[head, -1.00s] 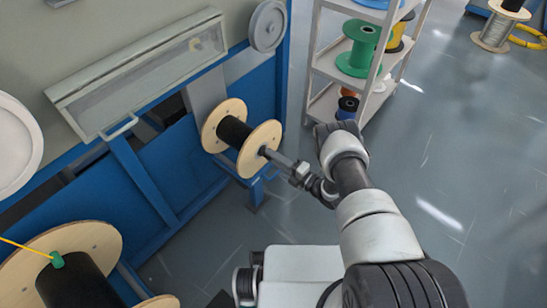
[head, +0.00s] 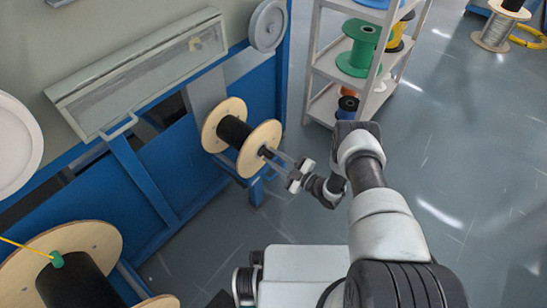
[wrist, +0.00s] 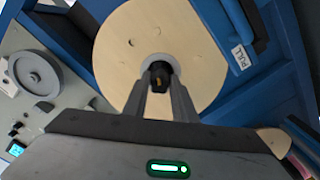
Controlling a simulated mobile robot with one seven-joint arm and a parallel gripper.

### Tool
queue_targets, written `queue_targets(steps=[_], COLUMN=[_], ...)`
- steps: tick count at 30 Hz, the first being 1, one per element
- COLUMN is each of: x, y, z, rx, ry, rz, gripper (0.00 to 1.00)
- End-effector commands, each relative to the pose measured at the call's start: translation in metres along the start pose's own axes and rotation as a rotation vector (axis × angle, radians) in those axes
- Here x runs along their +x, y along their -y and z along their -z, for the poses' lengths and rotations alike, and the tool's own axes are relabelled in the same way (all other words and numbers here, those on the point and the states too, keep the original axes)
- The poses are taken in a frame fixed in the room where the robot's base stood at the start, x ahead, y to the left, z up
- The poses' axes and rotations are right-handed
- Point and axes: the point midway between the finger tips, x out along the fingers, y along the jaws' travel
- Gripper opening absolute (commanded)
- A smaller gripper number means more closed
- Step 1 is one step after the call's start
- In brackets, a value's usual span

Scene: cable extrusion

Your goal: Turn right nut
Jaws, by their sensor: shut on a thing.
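The right nut (wrist: 159,68) is a small dark piece at the centre of the right wooden spool (wrist: 203,50). In the head view the nut (head: 264,151) sits at the near end of that spool's axle. My gripper (wrist: 160,77) is shut on the nut, with one finger on each side of it. In the head view my gripper (head: 268,154) reaches in from the lower right, its two fingers seen side by side. The fingertips hide part of the nut.
The spool is mounted on a blue machine frame (head: 165,160) with a clear-fronted cover (head: 140,75) above. A larger wooden spool (head: 95,238) with yellow cable is at lower left. A shelf rack (head: 322,68) holding spools stands behind my arm.

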Motion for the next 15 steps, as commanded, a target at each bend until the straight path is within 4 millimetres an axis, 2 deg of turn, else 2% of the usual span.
queue_targets(steps=[15], x=[-0.0027], y=[0.0031], z=[0.0002], rx=[0.493], ry=[0.001], rz=[0.003], gripper=[0.02])
